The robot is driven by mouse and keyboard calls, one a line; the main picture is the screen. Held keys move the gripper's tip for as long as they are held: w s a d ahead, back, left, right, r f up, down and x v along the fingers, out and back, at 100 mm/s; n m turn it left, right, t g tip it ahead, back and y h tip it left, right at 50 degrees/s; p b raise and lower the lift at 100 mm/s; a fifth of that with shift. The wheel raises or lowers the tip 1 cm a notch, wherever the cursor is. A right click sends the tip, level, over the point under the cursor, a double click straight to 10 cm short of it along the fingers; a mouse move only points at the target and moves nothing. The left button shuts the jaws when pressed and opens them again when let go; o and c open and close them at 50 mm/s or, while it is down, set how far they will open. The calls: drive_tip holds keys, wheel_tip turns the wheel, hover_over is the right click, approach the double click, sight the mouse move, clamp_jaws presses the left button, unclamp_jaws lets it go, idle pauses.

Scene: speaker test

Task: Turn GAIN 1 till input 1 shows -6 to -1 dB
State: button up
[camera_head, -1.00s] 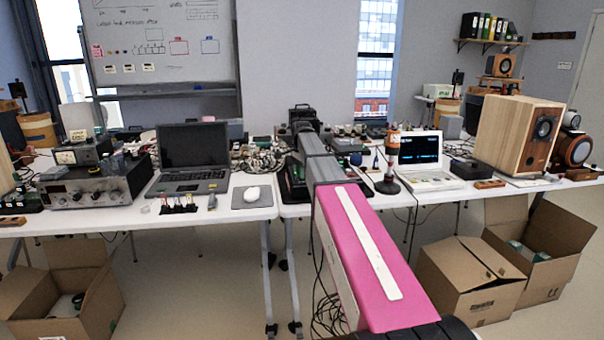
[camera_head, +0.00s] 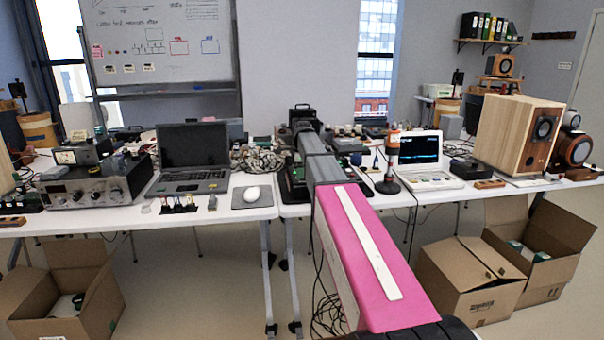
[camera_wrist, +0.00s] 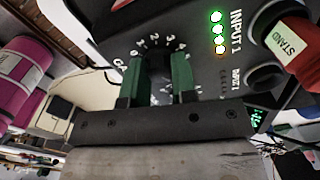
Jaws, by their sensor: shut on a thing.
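In the wrist view my gripper (camera_wrist: 155,78) has its two green-lined fingers on either side of a dark knob (camera_wrist: 156,64) on a black panel. It is shut on this knob. White scale numbers run around the knob, and a label beginning "GA" shows at its left; the rest is hidden. Right of it, beside the printed "INPUT 1" (camera_wrist: 236,32), is a column of lit lights (camera_wrist: 218,32), green to whitish, with an orange one at the bottom. No dB value is readable. In the head view my arm hides the gripper and knob.
In the head view, a white laptop (camera_head: 427,160), a microphone on a stand (camera_head: 389,165) and a wooden speaker (camera_head: 518,133) stand right of my arm. A dark laptop (camera_head: 193,158) stands left.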

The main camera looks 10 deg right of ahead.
idle(0.3)
drive_tip(key=o, duration=0.9)
wheel_tip(320, 180, up, 11)
drive_tip(key=shift+f, duration=0.1)
